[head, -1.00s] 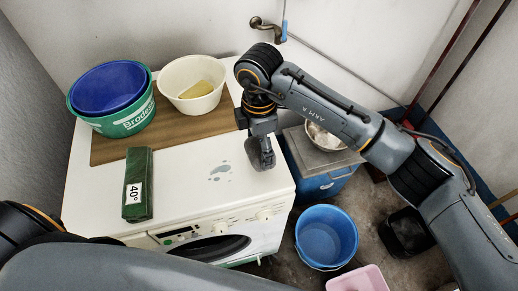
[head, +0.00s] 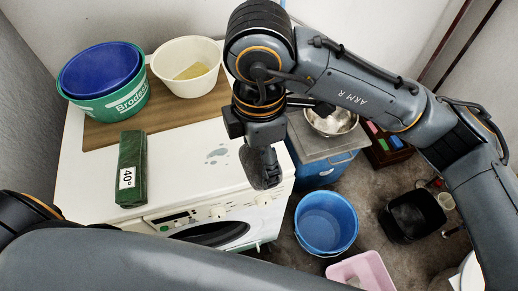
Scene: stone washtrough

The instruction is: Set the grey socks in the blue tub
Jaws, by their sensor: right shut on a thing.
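My right gripper (head: 257,150) points down and is shut on a dark grey bundle, the grey socks (head: 264,173). It holds them over the front right part of the white washing machine's top. The fingers partly hide the bundle. A round blue tub (head: 326,222) stands open on the floor, right of the machine and lower right of the gripper. It looks empty. Another blue basin (head: 100,75) sits nested in a green tub (head: 130,98) at the back left of the machine. My left gripper is out of view; only my left arm shows along the bottom.
On the washing machine (head: 190,160) lie a green packet marked 40° (head: 131,170) and a cream basin (head: 187,66) on a brown mat. A metal bowl (head: 330,121) stands behind the blue tub. A pink tub (head: 362,270) and a black bucket (head: 413,215) stand near it.

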